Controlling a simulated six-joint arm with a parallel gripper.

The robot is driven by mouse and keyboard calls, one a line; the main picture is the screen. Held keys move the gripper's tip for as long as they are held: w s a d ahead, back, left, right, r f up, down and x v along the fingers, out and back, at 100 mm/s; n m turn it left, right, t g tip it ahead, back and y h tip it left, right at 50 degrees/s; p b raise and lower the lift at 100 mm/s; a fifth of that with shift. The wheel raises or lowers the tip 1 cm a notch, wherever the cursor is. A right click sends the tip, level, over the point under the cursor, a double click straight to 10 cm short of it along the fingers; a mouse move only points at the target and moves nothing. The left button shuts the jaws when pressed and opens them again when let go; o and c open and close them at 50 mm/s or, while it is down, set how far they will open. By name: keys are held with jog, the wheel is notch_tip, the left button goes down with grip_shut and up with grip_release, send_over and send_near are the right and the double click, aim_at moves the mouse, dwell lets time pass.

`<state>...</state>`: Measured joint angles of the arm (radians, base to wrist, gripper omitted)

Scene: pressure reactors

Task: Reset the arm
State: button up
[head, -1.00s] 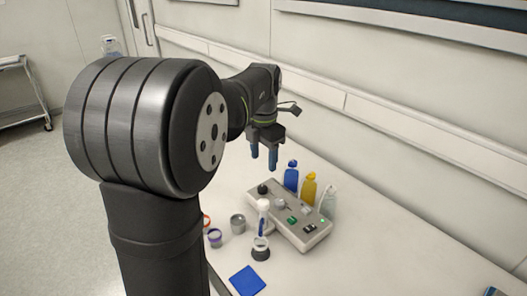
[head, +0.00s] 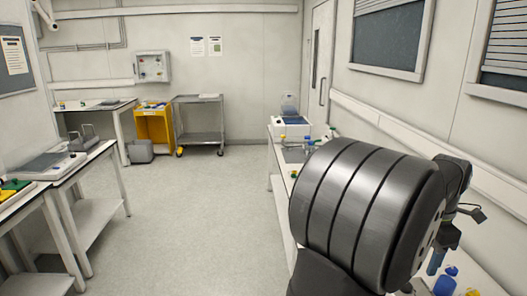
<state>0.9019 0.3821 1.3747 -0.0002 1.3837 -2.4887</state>
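My gripper (head: 437,262) is at the lower right of the head view, partly hidden behind my large dark arm joint. One blue finger shows, pointing down; the other is hidden now. A second ago both fingers stood apart with nothing between them. A blue bottle (head: 445,286) and the top of a yellow bottle (head: 472,292) show near it at the bottom edge.
A bench (head: 281,193) with a white-and-blue device (head: 290,127) runs along the right wall. A yellow cart (head: 154,127) and a grey trolley (head: 199,122) stand at the back. Tables line the left. The middle floor (head: 190,215) is clear.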

notch_tip(320, 180, down, 16)
jog(key=shift+r, duration=0.2)
dwell(0.4)
notch_tip(320, 180, up, 17)
notch_tip(320, 180, down, 17)
jog(key=shift+f, duration=0.1)
jog(key=m, duration=0.8)
jog(key=shift+m, duration=0.3)
jog(key=m, duration=0.4)
jog(key=shift+m, duration=2.3)
